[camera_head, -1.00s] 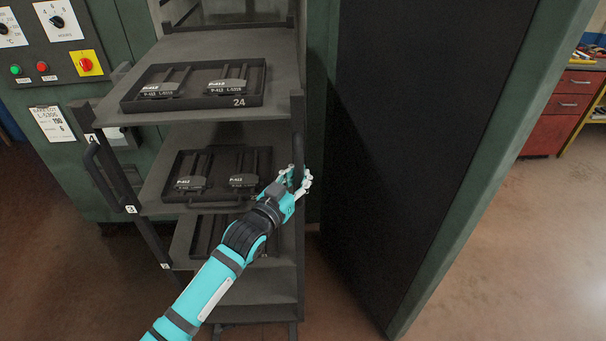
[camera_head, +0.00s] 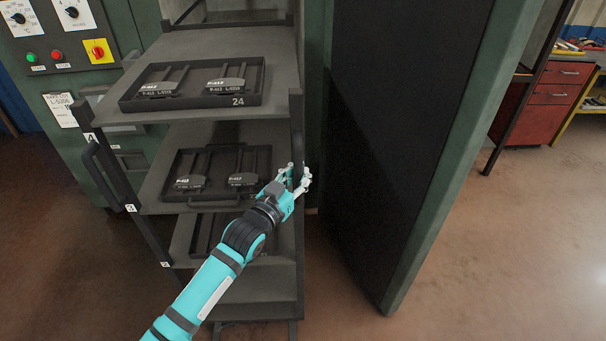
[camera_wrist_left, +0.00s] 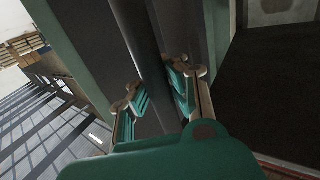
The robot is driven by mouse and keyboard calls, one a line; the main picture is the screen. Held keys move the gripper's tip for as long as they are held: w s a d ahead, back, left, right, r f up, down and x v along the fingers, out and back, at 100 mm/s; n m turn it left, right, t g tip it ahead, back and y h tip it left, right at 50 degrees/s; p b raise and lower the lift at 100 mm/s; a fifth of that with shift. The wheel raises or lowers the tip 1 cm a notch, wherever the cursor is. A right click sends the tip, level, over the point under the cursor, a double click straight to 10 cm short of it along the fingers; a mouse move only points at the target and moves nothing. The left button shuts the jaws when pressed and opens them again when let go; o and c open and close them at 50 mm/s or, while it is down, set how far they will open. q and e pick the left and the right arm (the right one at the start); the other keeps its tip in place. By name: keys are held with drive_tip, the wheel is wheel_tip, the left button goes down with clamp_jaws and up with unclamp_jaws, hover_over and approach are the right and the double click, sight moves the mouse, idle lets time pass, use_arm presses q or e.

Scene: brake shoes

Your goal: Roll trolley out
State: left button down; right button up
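The dark grey trolley (camera_head: 226,45) stands upright in front of the green oven (camera_head: 315,60). Its shelves carry trays of brake shoes, with the top tray (camera_head: 140,104) marked 24. One upright handle (camera_head: 103,175) is on its left side. My left gripper (camera_head: 299,181) is at the handle on the trolley's right side, at about middle-shelf height. In the left wrist view, the fingers (camera_wrist_left: 158,88) sit on either side of the dark handle bar (camera_wrist_left: 143,45), closed around it. The fingers partly hide the handle. My right gripper is not in view.
The oven's open door (camera_head: 400,130) stands close to the trolley's right. A control panel (camera_head: 62,40) is at the left. A red drawer cabinet (camera_head: 545,105) stands at the back right. The brown floor (camera_head: 500,260) at right is clear.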

use_arm(q)
drive_tip(key=shift+s+a+f, duration=0.1)
drive_tip(key=shift+s+f, duration=0.05)
drive_tip(key=shift+f, duration=0.4)
drive_tip(key=c, duration=1.8)
unclamp_jaws()
drive_tip(key=shift+s+a+r, duration=0.1)
drive_tip(key=shift+s+a, duration=0.05)
drive_tip(key=o, duration=0.5)
drive_tip(key=shift+s+a+r, duration=0.35)
drive_tip(key=shift+s+r, duration=0.1)
drive_tip(key=shift+s, duration=0.15)
drive_tip(key=shift+c, duration=0.2)
drive_tip(key=shift+o, duration=0.9)
drive_tip(key=shift+w+d, duration=0.15)
drive_tip(key=shift+w+d+f, duration=0.1)
drive_tip(key=shift+w+d, duration=0.05)
drive_tip(key=shift+w, duration=0.05)
drive_tip(key=v, duration=1.2)
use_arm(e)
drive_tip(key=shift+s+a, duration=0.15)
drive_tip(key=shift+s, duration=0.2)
